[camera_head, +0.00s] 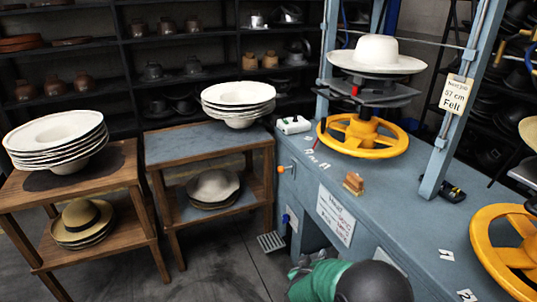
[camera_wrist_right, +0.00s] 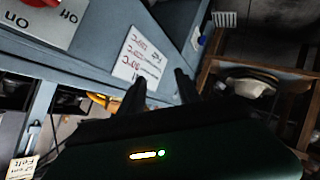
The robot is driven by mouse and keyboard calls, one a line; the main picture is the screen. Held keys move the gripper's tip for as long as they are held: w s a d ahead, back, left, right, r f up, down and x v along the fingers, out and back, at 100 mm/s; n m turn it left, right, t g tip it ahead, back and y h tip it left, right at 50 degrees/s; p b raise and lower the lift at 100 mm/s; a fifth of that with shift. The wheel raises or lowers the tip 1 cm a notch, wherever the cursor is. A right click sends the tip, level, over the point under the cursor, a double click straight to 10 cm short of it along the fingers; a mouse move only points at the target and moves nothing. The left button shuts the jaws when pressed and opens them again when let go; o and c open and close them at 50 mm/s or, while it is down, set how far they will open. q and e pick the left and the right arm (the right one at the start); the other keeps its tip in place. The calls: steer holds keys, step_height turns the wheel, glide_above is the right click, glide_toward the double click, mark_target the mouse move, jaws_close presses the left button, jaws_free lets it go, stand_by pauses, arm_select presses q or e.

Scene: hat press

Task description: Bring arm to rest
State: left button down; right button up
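My right arm shows at the bottom of the head view, a green section with a dark rounded part. Its gripper (camera_head: 303,266) is small and partly hidden there, low in front of the blue press bench (camera_head: 412,200). In the right wrist view the two dark fingers of the right gripper (camera_wrist_right: 161,84) stand apart with nothing between them. The bench front with its white label lies beyond them. My left arm and left gripper are in neither view. A white felt hat (camera_head: 377,54) sits on the press above a yellow handwheel (camera_head: 362,136).
Stacked white hats (camera_head: 238,102) stand on a middle table (camera_head: 205,143), and more hats (camera_head: 58,138) on a left wooden table (camera_head: 110,165). A small wooden block (camera_head: 353,183) lies on the bench. A second yellow wheel (camera_head: 492,250) is at right.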

steer(key=s+d+r+m+g+y, duration=0.1)
steer(key=s+g+y, duration=0.15)
steer(key=s, duration=0.65)
steer(key=s+d+m+g+y, duration=0.1)
steer(key=s+d+g, duration=0.15)
steer(key=s, duration=0.75)
steer(key=s+r+m+g+y, duration=0.1)
steer(key=s+g, duration=0.2)
steer(key=s, duration=0.6)
steer(key=w+r+p+v, duration=0.1)
steer(key=w+p+v, duration=0.2)
steer(key=p+v, duration=1.2)
steer(key=shift+d+r+g+p, duration=0.3)
steer(key=shift+d+g+p, duration=0.1)
steer(key=shift+p, duration=0.2)
